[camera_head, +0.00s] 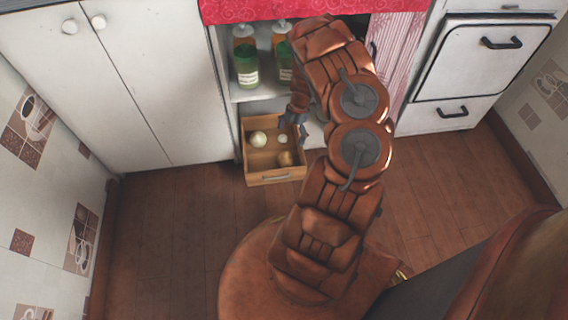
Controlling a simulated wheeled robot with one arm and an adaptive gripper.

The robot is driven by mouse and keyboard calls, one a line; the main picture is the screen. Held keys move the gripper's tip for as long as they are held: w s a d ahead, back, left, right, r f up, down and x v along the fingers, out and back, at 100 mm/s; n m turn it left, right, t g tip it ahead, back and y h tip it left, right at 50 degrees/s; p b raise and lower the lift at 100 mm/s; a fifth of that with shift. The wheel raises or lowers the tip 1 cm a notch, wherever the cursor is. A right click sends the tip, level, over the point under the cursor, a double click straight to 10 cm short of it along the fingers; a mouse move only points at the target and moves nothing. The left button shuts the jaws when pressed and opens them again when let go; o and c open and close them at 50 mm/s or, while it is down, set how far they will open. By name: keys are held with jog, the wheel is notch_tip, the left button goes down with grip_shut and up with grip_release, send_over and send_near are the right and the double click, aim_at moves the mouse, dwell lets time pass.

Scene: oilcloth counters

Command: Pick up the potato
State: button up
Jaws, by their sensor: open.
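A brownish, potato-like lump (286,158) lies in the front right part of a pulled-out wooden drawer (275,179). I take it for the potato; it is small in view. My gripper (295,128) hangs over the right back part of the drawer. Its grey fingers are apart and nothing shows between them. The lump is below the fingers in the picture, nearer the drawer front, and does not appear to be touched. My arm hides part of the drawer's right side.
A pale round item (258,139) and a smaller whitish one (282,139) share the drawer. Green jars (246,66) stand on the shelf above. White cabinet doors (150,90) are at left, a white oven (480,62) at right. The wooden floor (170,235) is clear.

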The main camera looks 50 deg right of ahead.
jog(key=b, duration=0.4)
send_over(288, 157)
jog(key=d, duration=0.1)
notch_tip(288, 157, down, 9)
jog(key=shift+d+r, duration=0.15)
jog(key=shift+r, duration=0.05)
jog(key=b+x, duration=0.3)
jog(key=x, duration=0.4)
jog(key=shift+f+b, duration=0.1)
jog(key=shift+b, duration=0.2)
jog(key=c, duration=1)
